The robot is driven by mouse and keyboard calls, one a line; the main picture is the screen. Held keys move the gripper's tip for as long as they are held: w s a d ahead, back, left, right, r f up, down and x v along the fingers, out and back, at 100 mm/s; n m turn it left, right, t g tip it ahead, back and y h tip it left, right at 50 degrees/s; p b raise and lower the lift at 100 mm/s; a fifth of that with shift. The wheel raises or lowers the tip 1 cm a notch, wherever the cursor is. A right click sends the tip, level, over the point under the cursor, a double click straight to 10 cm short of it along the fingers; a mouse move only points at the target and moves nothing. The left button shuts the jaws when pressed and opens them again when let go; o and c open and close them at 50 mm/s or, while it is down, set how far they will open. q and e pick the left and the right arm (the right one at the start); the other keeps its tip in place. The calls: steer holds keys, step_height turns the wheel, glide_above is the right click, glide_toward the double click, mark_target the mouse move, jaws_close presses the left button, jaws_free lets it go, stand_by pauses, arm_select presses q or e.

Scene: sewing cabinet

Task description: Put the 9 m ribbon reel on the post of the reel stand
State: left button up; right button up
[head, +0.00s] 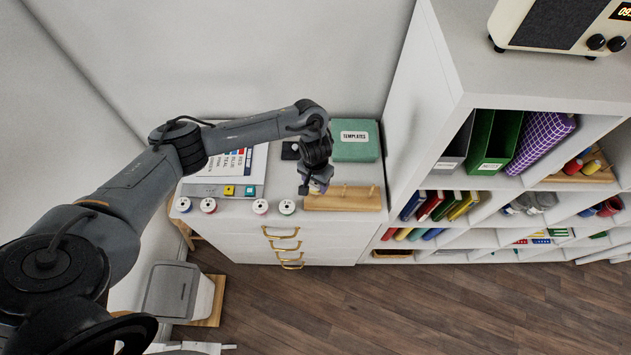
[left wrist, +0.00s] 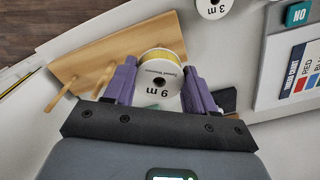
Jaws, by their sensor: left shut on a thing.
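The 9 m ribbon reel (left wrist: 160,82) is a white spool with yellow ribbon, its label upside down in the left wrist view. My left gripper (left wrist: 160,66) is shut on it, one purple finger on each side. In the head view, my left gripper (head: 316,187) is over the left end of the wooden reel stand (head: 343,203), hiding most of the reel. The stand also shows in the left wrist view (left wrist: 95,48), with two bare posts beside the reel. Whether a post is under the reel is hidden, and its height above the stand is unclear. My right gripper is not in view.
Several other reels (head: 260,206) stand along the cabinet top's front edge, left of the stand. A green templates box (head: 356,146) is behind the stand. A colour chart (head: 233,165) lies at the left. A tall white shelf unit (head: 450,70) rises at the right.

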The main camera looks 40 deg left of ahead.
arm_select(q)
steer(key=shift+f, duration=0.9)
steer(key=shift+f, duration=0.6)
stand_by(0.3)
steer(key=o, duration=1.1)
